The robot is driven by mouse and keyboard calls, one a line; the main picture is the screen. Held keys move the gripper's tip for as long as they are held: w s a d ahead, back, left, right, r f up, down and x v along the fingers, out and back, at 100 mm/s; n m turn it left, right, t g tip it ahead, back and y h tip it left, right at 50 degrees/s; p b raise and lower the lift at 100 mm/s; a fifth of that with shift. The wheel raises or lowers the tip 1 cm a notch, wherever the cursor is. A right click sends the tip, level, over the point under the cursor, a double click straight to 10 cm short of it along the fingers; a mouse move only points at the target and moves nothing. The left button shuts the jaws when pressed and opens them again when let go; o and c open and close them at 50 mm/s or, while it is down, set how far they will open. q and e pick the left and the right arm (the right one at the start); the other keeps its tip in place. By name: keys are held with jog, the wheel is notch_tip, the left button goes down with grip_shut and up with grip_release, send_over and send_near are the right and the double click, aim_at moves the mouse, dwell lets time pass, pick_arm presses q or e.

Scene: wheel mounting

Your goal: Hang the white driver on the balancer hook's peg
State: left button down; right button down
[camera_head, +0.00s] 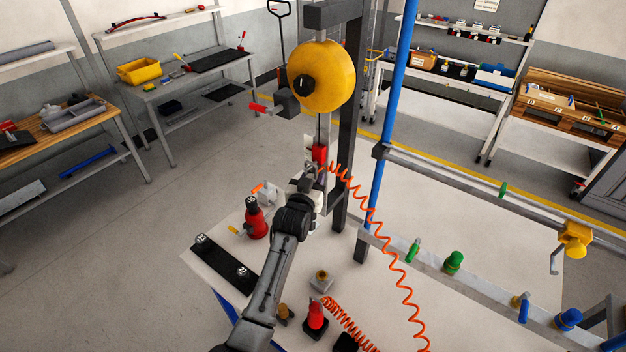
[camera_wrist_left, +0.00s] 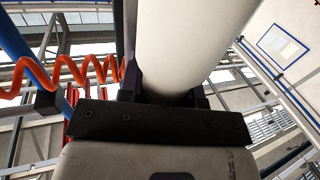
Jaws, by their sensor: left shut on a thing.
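My left gripper (camera_head: 312,180) is raised below the yellow balancer (camera_head: 326,76), which hangs from the dark post. It is shut on the white driver (camera_wrist_left: 190,40), whose thick white body fills the space between the fingers in the left wrist view. In the head view only a pale part of the driver (camera_head: 309,148) shows, just above the gripper. A red piece (camera_head: 319,153) sits under the balancer's line, close beside the driver. The hook's peg is too small to tell, and I cannot tell whether the driver touches it. My right gripper is not in view.
An orange coiled hose (camera_head: 388,240) runs from near the gripper down to the right; it also shows in the left wrist view (camera_wrist_left: 60,72). A dark post (camera_head: 350,130) and blue pole (camera_head: 388,110) stand close on the right. The white table (camera_head: 385,320) below holds a red bottle (camera_head: 255,220).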

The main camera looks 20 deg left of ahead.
pick_arm(q)
jog(key=c, duration=1)
grip_release()
jog(key=shift+r, duration=0.15)
jog(key=shift+o, duration=1.4)
jog(key=shift+a, duration=0.1)
